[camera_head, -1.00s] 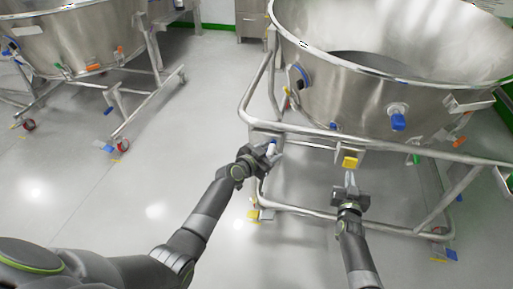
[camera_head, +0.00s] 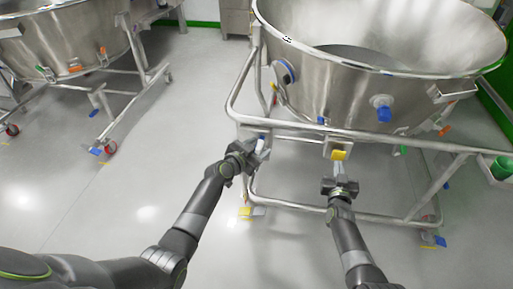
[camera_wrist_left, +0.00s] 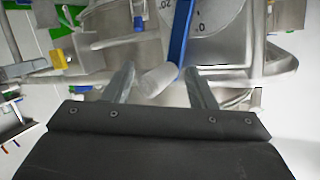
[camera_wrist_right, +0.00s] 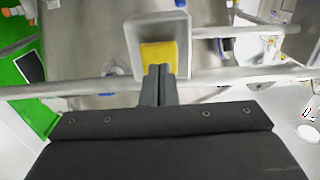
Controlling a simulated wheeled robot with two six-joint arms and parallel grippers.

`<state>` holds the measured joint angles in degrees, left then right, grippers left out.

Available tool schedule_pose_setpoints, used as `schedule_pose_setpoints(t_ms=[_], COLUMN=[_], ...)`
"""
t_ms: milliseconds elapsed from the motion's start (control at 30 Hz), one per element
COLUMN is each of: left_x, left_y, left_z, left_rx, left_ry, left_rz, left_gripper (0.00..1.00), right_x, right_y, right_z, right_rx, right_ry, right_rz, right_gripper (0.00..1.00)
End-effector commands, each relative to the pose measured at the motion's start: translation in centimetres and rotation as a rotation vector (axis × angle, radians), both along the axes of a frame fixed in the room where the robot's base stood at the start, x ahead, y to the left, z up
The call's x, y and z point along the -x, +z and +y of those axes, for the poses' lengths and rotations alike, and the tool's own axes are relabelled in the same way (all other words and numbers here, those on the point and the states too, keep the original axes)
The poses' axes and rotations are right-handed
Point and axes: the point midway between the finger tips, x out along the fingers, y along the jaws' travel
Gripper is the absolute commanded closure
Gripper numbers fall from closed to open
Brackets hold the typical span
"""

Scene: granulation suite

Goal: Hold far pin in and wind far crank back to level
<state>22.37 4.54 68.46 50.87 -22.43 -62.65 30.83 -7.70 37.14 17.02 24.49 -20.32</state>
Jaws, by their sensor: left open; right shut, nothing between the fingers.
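The far pin is not certain; a yellow block (camera_wrist_right: 159,54) in a grey metal housing (camera_wrist_right: 131,34) sits straight ahead of my right gripper (camera_wrist_right: 160,72), whose shut fingertips reach its lower edge. The yellow block also shows in the head view (camera_head: 339,155), just above that gripper (camera_head: 341,178). A crank with a blue arm (camera_wrist_left: 182,32) and a whitish handle (camera_wrist_left: 159,79) hangs in front of a round dial with numbers (camera_wrist_left: 212,20). My left gripper (camera_wrist_left: 158,82) is open, its fingers on either side of the handle. In the head view my left gripper (camera_head: 256,150) is at the frame's left corner.
A large steel bowl (camera_head: 335,95) stands in a tubular frame (camera_head: 300,127) with rails close to both grippers. A blue knob (camera_head: 383,113) projects from its wall. A second bowl on wheels (camera_head: 60,45) stands at left. Open floor lies between them.

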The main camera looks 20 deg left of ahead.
Motion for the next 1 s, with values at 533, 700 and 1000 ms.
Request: schedule_pose_setpoints(t_ms=[533, 700, 1000], left_x=[0.0, 0.0, 0.0], left_y=[0.0, 0.0, 0.0], left_z=[0.0, 0.0, 0.0], left_rx=[0.000, 0.000, 0.000], left_ry=[0.000, 0.000, 0.000], left_rz=[0.000, 0.000, 0.000], left_gripper=[0.49, 0.49, 0.84], right_x=[-2.3, -2.8, -2.8], right_y=[0.0, 0.1, 0.2], right_z=[0.2, 0.2, 0.1], right_rx=[0.000, 0.001, 0.000], right_ry=[0.001, 0.000, -0.001], right_rz=[0.000, -0.001, -0.004], right_gripper=[1.00, 1.00, 1.00])
